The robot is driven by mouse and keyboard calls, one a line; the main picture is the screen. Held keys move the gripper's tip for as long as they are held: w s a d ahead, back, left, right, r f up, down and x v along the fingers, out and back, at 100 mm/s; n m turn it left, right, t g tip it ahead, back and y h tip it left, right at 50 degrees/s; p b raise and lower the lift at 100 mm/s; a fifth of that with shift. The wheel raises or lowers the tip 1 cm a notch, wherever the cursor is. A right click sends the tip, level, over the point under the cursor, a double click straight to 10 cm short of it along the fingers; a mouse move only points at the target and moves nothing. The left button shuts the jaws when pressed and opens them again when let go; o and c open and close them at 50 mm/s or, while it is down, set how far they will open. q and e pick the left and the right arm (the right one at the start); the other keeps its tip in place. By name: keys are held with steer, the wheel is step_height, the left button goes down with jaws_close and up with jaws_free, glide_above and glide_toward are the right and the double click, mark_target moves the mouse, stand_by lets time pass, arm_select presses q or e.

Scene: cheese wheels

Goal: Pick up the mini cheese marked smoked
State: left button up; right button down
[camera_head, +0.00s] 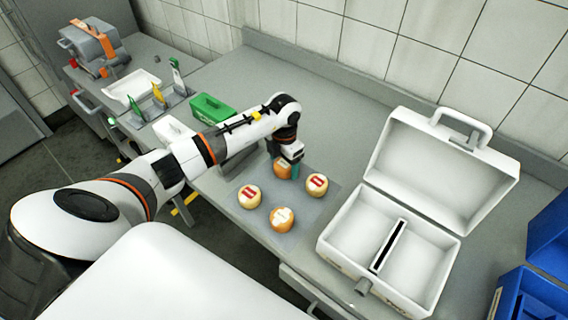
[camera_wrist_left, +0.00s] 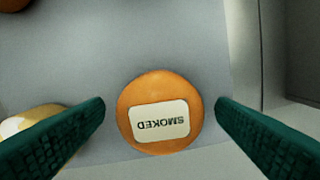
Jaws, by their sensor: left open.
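The mini cheese marked SMOKED (camera_wrist_left: 158,88) is a small orange round with a white label, upside down in the left wrist view. It also shows in the head view as an orange round (camera_head: 281,172), partly hidden by my left gripper. My left gripper (camera_head: 291,167) is open and points down over this cheese. In the left wrist view, its two green fingers (camera_wrist_left: 160,115) are on either side of the cheese, with a small gap at each side. I cannot tell how far down the fingers reach. My right gripper is not in view.
Close by are a pale cheese (camera_head: 249,196), a second pale cheese (camera_head: 317,184) and another orange cheese (camera_head: 281,219), on a grey mat (camera_head: 252,224). An open white case (camera_head: 460,262) stands right. A green box (camera_head: 211,108) and a white tray (camera_head: 131,91) are left.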

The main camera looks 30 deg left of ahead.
arm_select(q)
steer(key=shift+f, duration=0.15)
steer(key=shift+c, duration=0.6)
steer(key=shift+w, duration=0.1)
steer(key=c, duration=1)
